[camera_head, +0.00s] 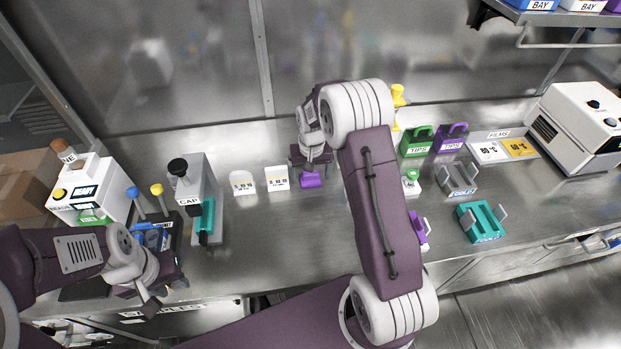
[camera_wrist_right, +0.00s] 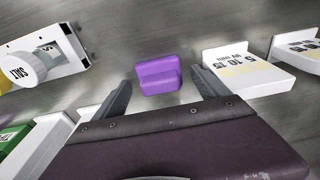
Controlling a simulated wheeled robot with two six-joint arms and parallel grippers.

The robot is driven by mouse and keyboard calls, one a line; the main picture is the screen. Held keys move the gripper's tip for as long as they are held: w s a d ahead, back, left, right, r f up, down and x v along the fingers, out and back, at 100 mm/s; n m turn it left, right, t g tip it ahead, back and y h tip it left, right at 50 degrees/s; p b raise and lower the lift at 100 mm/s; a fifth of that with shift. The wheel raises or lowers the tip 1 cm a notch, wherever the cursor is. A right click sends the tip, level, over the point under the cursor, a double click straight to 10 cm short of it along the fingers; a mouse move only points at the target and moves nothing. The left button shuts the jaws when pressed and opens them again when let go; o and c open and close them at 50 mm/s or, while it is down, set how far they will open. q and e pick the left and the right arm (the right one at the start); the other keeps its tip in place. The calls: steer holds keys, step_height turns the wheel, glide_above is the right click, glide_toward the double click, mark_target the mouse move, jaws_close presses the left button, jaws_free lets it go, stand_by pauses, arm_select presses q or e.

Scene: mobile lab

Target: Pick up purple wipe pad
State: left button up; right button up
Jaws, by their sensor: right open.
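The purple wipe pad (camera_head: 312,180) lies on the steel bench near its middle. In the right wrist view the pad (camera_wrist_right: 158,76) is a small purple block with a raised ridge. My right gripper (camera_head: 311,172) is just above and behind it. Its two fingers (camera_wrist_right: 165,92) are open, one on each side of the pad's near end, and nothing is held. In the right wrist view the pad lies mostly beyond the fingertips. My left gripper (camera_head: 150,300) is at the lower left of the head view, and its fingers are too unclear to read.
White labelled blocks (camera_head: 243,182) stand left of the pad, and one (camera_wrist_right: 235,72) is close to the right finger. Green and purple tip boxes (camera_head: 417,142) and a teal rack (camera_head: 480,222) are right.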

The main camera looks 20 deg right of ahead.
steer(key=shift+r, duration=0.1)
steer(key=c, duration=1.5)
steer(key=shift+o, duration=0.2)
steer(key=shift+r, duration=0.5)
step_height(320, 180, up, 3)
steer(key=s+d+r, duration=0.1)
steer(key=s+r, duration=0.6)
steer(key=s, duration=0.4)
steer(key=shift+s+d, duration=0.35)
steer(key=shift+d, duration=0.05)
